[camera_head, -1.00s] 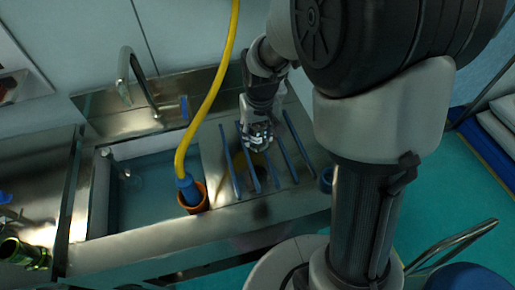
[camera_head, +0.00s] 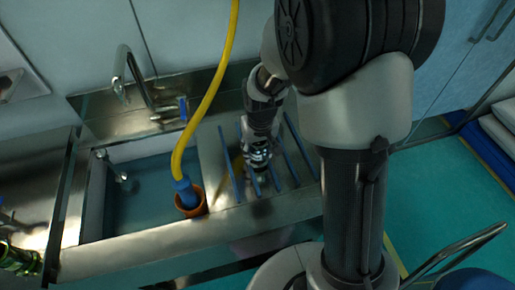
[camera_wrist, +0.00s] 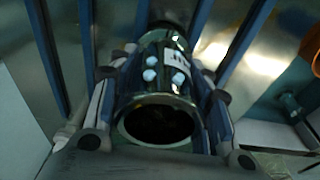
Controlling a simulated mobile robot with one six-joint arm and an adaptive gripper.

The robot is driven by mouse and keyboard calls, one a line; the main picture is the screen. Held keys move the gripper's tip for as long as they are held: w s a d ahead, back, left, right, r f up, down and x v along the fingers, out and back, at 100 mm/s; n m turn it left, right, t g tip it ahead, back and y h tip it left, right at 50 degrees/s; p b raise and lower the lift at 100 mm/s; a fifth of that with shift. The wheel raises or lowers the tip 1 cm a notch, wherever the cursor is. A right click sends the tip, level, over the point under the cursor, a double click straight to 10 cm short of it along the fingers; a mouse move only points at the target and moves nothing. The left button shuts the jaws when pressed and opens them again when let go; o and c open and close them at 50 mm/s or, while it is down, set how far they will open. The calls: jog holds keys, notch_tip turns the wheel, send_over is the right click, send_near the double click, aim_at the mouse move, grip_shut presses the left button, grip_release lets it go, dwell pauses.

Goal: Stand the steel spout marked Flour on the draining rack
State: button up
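The steel spout (camera_wrist: 150,98) shows in the wrist view as a shiny tube with a dark round opening facing the camera, pale round spots and a white label that is only partly readable. My gripper (camera_wrist: 160,80) has a finger on each side of it and is shut on it. In the head view my gripper (camera_head: 259,160) is low over the draining rack (camera_head: 299,152), a row of blue bars on the steel counter. The spout is mostly hidden there by my gripper. I cannot tell whether its lower end touches the rack.
Further left are a water-filled sink (camera_head: 140,205) and a tap (camera_head: 133,70). A shiny green-tinted object (camera_head: 20,258) lies at the lower left.

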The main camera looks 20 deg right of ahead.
jog(key=o, duration=0.5)
jog(key=shift+c, duration=0.2)
jog(key=r+p, duration=0.1)
jog(key=r, duration=0.3)
jog(key=s+r+p, duration=0.1)
jog(key=r+p, duration=0.1)
jog(key=r, duration=0.2)
jog(key=s+r+p, duration=0.1)
jog(key=r, duration=0.3)
jog(key=shift+r, duration=0.2)
jog(key=s+r+t, duration=0.1)
jog(key=s+r, duration=0.5)
jog(key=s, duration=0.4)
jog(key=s+r+t, duration=0.1)
jog(key=s+r, duration=0.5)
jog(key=s, duration=0.4)
jog(key=shift+r+t, duration=0.25)
jog(key=shift+t, duration=0.15)
